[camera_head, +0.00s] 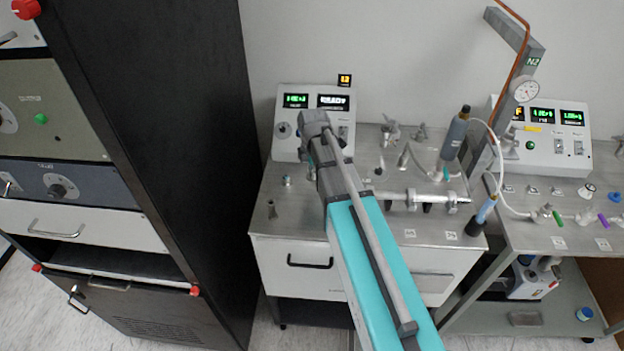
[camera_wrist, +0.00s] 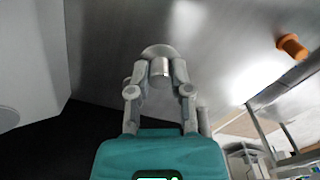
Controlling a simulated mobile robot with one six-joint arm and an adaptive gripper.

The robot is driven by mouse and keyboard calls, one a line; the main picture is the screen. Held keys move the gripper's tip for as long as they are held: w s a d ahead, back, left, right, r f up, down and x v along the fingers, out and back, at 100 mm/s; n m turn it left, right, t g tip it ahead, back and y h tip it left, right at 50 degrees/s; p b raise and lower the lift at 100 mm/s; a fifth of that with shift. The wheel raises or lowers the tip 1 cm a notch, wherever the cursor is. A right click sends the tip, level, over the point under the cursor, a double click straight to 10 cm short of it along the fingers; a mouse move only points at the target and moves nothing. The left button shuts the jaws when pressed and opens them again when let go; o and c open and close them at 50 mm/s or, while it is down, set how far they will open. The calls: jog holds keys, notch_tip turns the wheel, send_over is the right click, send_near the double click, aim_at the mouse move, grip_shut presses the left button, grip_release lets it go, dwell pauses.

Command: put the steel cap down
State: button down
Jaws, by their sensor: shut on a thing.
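The steel cap (camera_wrist: 160,67) shows in the wrist view as a short bright metal cylinder with a wider, duller round part at its far end. My gripper (camera_wrist: 160,78) is shut on it, with one grey finger on each side. Grey metal lies beyond the cap; I cannot tell whether the cap touches it. In the head view my teal and grey arm reaches over the left bench (camera_head: 262,226), and I cannot make out the cap or fingertips there.
A control box (camera_head: 287,149) stands at the bench's back. Small fittings (camera_head: 272,209) lie left of my arm; a metal tube assembly (camera_head: 408,197) and dark bottle (camera_head: 455,136) are on its right. A tall black cabinet (camera_head: 160,120) flanks the left. An orange part (camera_wrist: 291,47) shows in the wrist view.

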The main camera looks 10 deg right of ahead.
aim_at(311, 185)
jog(key=shift+w+a+f+b, duration=0.1)
jog(key=shift+w+f+b, duration=0.1)
jog(key=shift+f+b, duration=0.25)
jog(key=shift+w+a+f+b, duration=0.1)
jog(key=shift+w+f+b, duration=0.1)
jog(key=shift+f+b, duration=1.3)
jog(key=shift+f, duration=0.05)
jog(key=shift+f, duration=0.15)
jog(key=c, duration=0.5)
grip_release()
jog(key=shift+c, duration=0.2)
notch_tip(311, 185, up, 12)
jog(key=p, duration=1.2)
jog(key=shift+s, duration=0.1)
